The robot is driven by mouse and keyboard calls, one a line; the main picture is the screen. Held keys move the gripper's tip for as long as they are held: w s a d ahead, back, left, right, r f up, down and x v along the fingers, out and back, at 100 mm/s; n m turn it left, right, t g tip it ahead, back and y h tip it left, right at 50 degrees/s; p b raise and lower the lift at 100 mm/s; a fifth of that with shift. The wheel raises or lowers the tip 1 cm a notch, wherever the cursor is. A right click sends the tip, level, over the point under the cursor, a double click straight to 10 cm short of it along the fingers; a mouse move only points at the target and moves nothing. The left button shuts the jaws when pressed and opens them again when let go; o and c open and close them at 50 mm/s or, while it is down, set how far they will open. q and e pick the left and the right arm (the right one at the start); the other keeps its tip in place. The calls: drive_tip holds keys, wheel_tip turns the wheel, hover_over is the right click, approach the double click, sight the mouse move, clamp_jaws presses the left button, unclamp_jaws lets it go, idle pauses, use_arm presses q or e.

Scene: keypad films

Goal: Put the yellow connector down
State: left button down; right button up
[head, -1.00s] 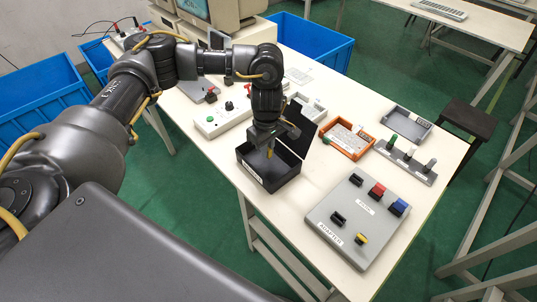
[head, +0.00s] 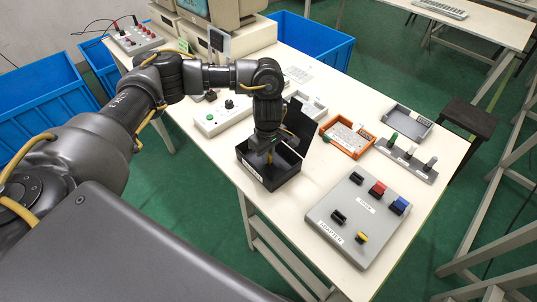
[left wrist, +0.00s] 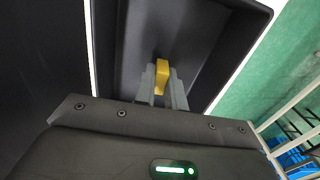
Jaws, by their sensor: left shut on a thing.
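My left gripper (head: 269,157) points down inside the opening of a black open box (head: 258,180) near the table's front edge. It is shut on the yellow connector (left wrist: 162,75), which shows between the two grey fingertips in the left wrist view. The dark inside of the box (left wrist: 205,45) lies beyond the connector; I cannot tell whether the connector touches its floor. The box's dark lid (head: 300,125) stands up at the back. My right gripper is not in view.
A grey adapter panel (head: 335,235) with black, red, blue and yellow connectors stands to the right. Behind are an orange tray (head: 347,139), a grey tray (head: 407,122), a rack with switch-like pieces (head: 405,160) and a white strip (head: 215,122). Bare table lies right of the box.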

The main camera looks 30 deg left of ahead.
use_arm(q)
drive_tip(key=shift+f, duration=0.2)
drive_tip(key=c, duration=1.5)
unclamp_jaws()
drive_tip(key=shift+r, duration=0.1)
drive_tip(key=shift+o, duration=0.2)
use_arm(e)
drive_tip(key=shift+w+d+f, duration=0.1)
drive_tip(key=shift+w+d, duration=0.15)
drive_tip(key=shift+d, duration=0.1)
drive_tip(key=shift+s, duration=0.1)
